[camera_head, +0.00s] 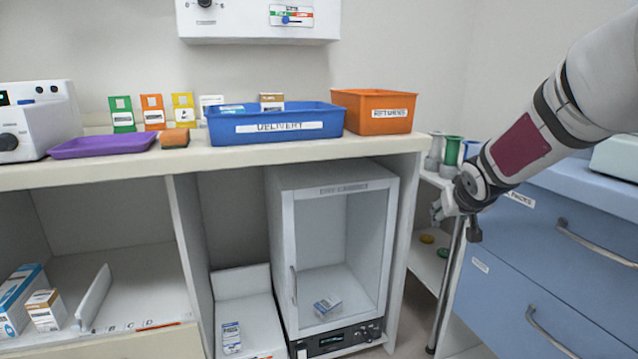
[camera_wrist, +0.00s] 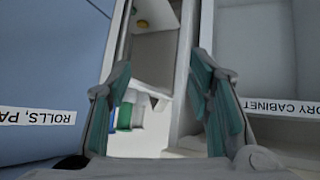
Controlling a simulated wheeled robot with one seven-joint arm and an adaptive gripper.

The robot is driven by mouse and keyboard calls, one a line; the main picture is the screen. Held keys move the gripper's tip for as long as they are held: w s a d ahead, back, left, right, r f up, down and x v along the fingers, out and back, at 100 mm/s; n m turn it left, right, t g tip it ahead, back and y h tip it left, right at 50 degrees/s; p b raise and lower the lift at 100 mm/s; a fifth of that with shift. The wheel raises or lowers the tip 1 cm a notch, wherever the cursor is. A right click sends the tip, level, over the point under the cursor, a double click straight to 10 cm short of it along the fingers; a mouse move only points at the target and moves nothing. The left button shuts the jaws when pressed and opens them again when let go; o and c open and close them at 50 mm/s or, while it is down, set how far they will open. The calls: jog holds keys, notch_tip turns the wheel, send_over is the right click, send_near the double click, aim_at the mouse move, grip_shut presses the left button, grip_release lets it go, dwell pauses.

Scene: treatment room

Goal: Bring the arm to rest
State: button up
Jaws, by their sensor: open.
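My gripper (camera_head: 456,209) is at the right in the head view, at the end of my white and grey arm, in front of the gap between the counter and the blue drawer unit. In the wrist view my gripper (camera_wrist: 165,110) shows two teal-padded fingers spread wide apart. Nothing is between the fingers. It touches nothing that I can see.
The blue drawer unit (camera_head: 545,265) stands close at the right. The counter (camera_head: 300,150) bears a blue DELIVERY tray (camera_head: 300,127), an orange RETURNS bin (camera_head: 372,110) and a purple tray (camera_head: 103,146). A glass-fronted cabinet (camera_head: 290,250) with a box inside stands below. Several cylinders stand in the gap.

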jog(key=s+a+r+g, duration=0.1)
jog(key=s+a+r, duration=0.1)
jog(key=s, duration=0.7)
jog(key=s+a+r+g, duration=0.1)
jog(key=s+a+r, duration=0.2)
jog(key=s, duration=0.5)
jog(key=s+a+r+g, duration=0.1)
jog(key=s+a+r, duration=0.1)
jog(key=s, duration=0.7)
jog(key=s+a+f+g+y+p, duration=0.1)
jog(key=s+a+f+g, duration=0.15)
jog(key=s, duration=0.95)
jog(key=s+a+f+g+y, duration=0.1)
jog(key=s+f+g, duration=0.25)
jog(key=s, duration=0.85)
notch_tip(320, 180, up, 40)
jog(key=t+p, duration=0.3)
jog(key=p, duration=3.5)
jog(key=shift+a+n+t, duration=0.15)
jog(key=shift+n+t, duration=0.15)
